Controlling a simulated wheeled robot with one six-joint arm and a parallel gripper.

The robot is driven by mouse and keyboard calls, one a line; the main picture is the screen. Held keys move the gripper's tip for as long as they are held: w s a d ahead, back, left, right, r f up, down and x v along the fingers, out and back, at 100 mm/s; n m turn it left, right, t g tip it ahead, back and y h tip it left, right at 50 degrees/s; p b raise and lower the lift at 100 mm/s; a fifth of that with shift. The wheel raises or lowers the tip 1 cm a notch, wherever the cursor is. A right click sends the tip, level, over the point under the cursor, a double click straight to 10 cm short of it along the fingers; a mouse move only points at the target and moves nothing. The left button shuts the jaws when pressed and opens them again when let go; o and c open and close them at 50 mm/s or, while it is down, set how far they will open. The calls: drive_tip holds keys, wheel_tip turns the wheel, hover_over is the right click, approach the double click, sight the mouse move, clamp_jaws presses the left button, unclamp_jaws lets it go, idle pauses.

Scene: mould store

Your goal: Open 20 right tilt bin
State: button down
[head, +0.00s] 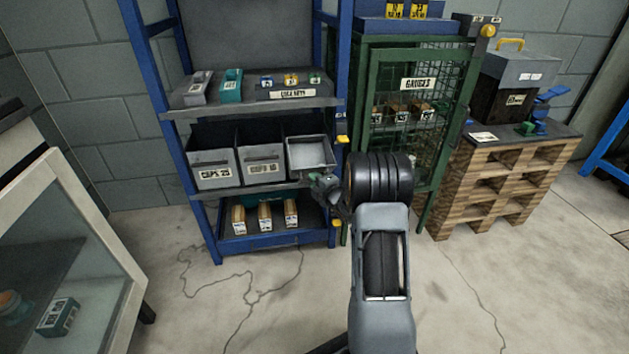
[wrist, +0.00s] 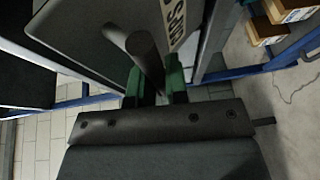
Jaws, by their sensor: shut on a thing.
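The right tilt bin (head: 310,153) is on the middle shelf of the blue rack. It is tipped forward, so its rim and pale inside show from above; its front label is hidden in the head view. My gripper (head: 325,187) is at the bin's lower front right. In the wrist view, the green fingers (wrist: 157,86) are shut around a dark round bar handle (wrist: 146,52), with the bin's front and part of a printed label (wrist: 176,22) beside it.
Two grey bins, the left one (head: 213,170) and the middle one (head: 264,166), sit upright beside it. Small boxes (head: 265,216) stand on the shelf below. A green mesh cabinet (head: 415,60) is close on the right. The floor in front (head: 270,300) is clear.

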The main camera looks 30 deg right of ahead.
drive_tip(key=shift+f, duration=0.15)
idle(0.4)
drive_tip(key=c, duration=1.4)
unclamp_jaws()
drive_tip(key=s+p, duration=0.1)
drive_tip(key=s, duration=0.3)
drive_tip(key=s+d+p, duration=0.1)
drive_tip(key=s, duration=0.4)
drive_tip(key=s+r+p, duration=0.1)
drive_tip(key=s, duration=0.3)
drive_tip(key=shift+s+d+p, duration=0.3)
drive_tip(key=shift+s+p, duration=0.1)
